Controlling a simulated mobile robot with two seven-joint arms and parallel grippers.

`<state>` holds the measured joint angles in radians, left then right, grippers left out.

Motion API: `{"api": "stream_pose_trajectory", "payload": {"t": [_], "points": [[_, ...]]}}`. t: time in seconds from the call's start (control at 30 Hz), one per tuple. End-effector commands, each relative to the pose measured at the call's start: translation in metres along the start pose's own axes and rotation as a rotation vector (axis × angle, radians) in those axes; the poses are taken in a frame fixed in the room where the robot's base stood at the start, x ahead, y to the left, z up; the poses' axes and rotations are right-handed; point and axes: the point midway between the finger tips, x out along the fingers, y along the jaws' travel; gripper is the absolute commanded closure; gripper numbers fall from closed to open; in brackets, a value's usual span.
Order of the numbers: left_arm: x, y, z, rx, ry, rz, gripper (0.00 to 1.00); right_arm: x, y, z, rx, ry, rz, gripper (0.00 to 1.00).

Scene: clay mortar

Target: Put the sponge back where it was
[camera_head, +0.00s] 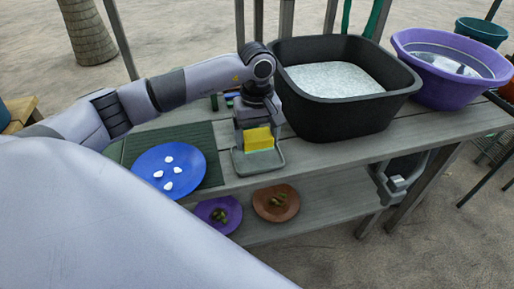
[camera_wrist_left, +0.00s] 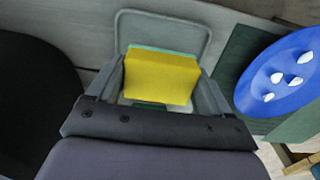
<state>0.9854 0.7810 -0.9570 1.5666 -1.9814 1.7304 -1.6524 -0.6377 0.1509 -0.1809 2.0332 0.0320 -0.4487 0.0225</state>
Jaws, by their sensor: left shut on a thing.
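The yellow sponge (camera_head: 258,138), with a green layer along one side, is between the fingers of my left gripper (camera_head: 259,144), which is shut on it. In the left wrist view the sponge (camera_wrist_left: 160,78) fills the space between the two fingers (camera_wrist_left: 160,88). A shallow grey-green tray (camera_head: 241,167) with a raised rim lies on the table at the fingertips. In the wrist view its rim (camera_wrist_left: 163,17) shows beyond the sponge. The sponge is over or in the tray; I cannot tell whether it touches the bottom. My right gripper is not in view.
A black tub (camera_head: 405,93) of pale material stands close right of the gripper, a purple basin (camera_head: 458,97) beyond it. A blue plate (camera_head: 150,160) with several white pieces lies left on a green mat (camera_head: 213,170). Purple (camera_head: 204,208) and brown (camera_head: 275,212) plates sit on the lower shelf.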

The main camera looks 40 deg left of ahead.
Motion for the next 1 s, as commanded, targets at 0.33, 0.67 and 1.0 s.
{"api": "stream_pose_trajectory", "payload": {"t": [0.33, 0.67, 1.0], "points": [[0.042, -0.001, 0.000, 0.000, -0.001, -0.002, 0.48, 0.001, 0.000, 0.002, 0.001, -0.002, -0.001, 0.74], [0.046, 0.000, 0.000, 0.000, 0.000, -0.001, 0.48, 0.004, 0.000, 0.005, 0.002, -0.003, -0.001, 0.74], [0.044, 0.000, 0.000, 0.000, 0.000, -0.001, 0.09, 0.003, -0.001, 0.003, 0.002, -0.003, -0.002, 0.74]]}}
